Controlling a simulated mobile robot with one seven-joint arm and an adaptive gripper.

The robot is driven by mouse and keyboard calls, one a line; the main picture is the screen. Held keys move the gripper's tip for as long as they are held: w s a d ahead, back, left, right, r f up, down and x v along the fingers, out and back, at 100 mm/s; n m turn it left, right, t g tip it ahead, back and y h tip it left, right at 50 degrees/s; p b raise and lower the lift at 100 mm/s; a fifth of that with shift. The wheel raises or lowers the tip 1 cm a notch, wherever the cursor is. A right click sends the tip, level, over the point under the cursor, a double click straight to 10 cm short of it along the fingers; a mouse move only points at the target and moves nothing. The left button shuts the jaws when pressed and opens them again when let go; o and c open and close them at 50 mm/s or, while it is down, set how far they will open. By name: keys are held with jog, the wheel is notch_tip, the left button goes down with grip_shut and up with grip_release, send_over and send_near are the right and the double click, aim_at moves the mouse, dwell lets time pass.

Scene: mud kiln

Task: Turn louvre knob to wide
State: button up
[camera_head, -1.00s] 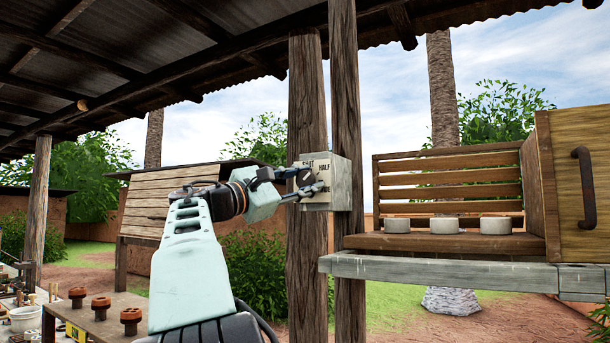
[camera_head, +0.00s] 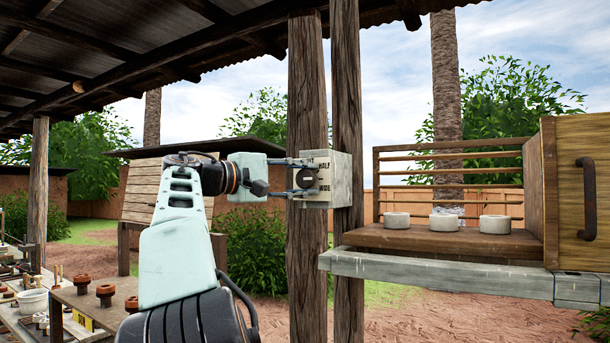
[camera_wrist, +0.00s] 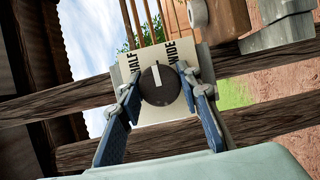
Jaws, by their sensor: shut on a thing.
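The louvre knob (camera_wrist: 160,86) is dark and round with a white pointer mark. It sits on a pale control box (camera_head: 341,180) fixed to a wooden post. In the wrist view the mark points between the printed words HALF and WIDE. My gripper (camera_head: 302,178) is shut on the knob, with one finger on each side; the fingers also show in the wrist view (camera_wrist: 161,80). The louvre slats (camera_head: 450,169) stand nearly edge-on with wide gaps between them. The SHUT label is partly hidden by my gripper in the head view.
A wooden shelf (camera_head: 440,240) right of the posts bears several pale round pieces (camera_head: 445,222). A wooden door with a dark handle (camera_head: 587,198) stands at the far right. A bench (camera_head: 85,297) with reddish-brown pieces is at lower left.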

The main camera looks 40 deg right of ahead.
dwell(0.4)
jog(key=o, duration=1.1)
jog(key=shift+o, duration=0.2)
jog(key=a, duration=1.2)
